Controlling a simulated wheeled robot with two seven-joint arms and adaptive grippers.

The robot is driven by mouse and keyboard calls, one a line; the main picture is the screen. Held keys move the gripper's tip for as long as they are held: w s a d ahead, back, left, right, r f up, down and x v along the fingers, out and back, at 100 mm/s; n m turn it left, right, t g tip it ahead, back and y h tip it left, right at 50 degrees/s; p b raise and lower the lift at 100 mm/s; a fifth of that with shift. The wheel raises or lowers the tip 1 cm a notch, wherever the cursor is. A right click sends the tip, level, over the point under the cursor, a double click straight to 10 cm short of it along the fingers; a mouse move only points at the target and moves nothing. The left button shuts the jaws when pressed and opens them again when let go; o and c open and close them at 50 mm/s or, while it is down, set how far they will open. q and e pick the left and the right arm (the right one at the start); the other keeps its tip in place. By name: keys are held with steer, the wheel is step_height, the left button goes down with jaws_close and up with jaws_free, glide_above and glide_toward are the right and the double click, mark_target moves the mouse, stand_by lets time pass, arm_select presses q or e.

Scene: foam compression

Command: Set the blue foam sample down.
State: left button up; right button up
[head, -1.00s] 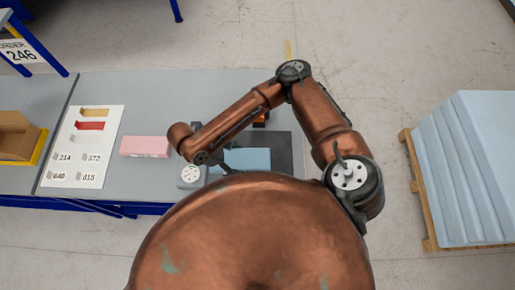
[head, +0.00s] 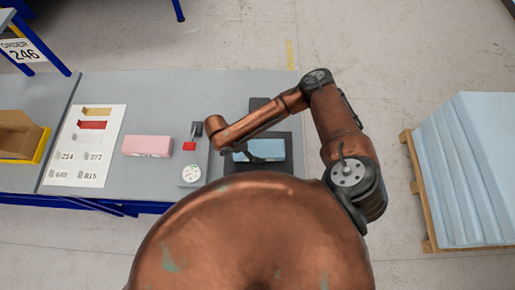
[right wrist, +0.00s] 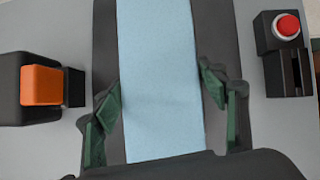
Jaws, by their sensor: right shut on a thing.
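The blue foam sample (head: 268,147) is a pale blue block over a dark plate (head: 291,169) on the grey bench. My right gripper (head: 246,152) is at its left part in the head view. In the right wrist view the foam (right wrist: 158,60) runs between the green-padded fingers of my right gripper (right wrist: 160,105), which is shut on it. I cannot tell whether the foam touches the plate. My left gripper is not in view.
A pink block (head: 146,146) lies left, beside a white numbered board (head: 84,150). A round dial (head: 191,174) is left of the plate. Blue sheets (head: 475,170) stand on a pallet right.

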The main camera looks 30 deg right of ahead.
steer(key=shift+f, duration=0.3)
steer(key=o, duration=1)
steer(key=shift+f, duration=0.1)
steer(key=shift+c, duration=0.2)
